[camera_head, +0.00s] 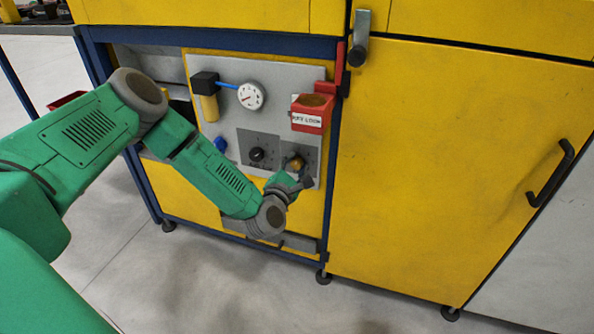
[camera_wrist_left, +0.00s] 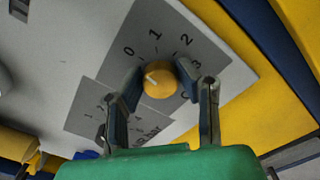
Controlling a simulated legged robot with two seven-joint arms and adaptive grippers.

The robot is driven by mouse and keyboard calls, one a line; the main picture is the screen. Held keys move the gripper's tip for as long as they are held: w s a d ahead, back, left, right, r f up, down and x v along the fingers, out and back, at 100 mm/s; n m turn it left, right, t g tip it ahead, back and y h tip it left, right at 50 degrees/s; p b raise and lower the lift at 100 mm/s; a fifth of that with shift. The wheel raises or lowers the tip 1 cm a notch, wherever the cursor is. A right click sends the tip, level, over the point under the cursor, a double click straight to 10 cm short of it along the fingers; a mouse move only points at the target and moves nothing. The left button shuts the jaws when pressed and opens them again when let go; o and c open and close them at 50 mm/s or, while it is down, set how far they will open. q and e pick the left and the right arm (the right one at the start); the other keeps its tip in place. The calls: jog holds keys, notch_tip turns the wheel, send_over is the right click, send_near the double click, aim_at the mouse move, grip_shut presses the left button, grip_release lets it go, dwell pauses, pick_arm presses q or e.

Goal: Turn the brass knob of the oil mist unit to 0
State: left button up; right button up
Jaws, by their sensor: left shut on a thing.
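The brass knob (camera_head: 295,162) sits on a dark plate low on the grey panel at the machine's left part. In the left wrist view the knob (camera_wrist_left: 160,82) is round and yellow, with 0, 1, 2 and 3 printed in an arc on its plate (camera_wrist_left: 170,22). A light mark on the knob's face points up and left, roughly toward the 0. My left gripper (camera_wrist_left: 159,84) is shut on the knob, one finger at each side. In the head view my left gripper (camera_head: 294,178) reaches the knob from below and partly covers it. My right gripper is not in view.
A second plate with a black knob (camera_head: 257,154) is just left of the brass knob. Above are a white gauge (camera_head: 251,96) and a red box (camera_head: 312,112) with a lettered label. A yellow door (camera_head: 450,150) stands right of the panel.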

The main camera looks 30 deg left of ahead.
pick_arm(q)
jog(key=shift+s+a+f+n+b, duration=0.2)
jog(key=shift+f+n+b, duration=0.1)
jog(key=shift+n+b, duration=0.3)
jog(key=shift+n, duration=0.3)
jog(key=o, duration=1)
jog(key=shift+o, duration=0.6)
jog(key=shift+w, duration=0.1)
jog(key=shift+s+d, duration=0.1)
jog(key=shift+s, duration=0.1)
jog(key=v, duration=1.1)
jog(key=shift+s, duration=0.25)
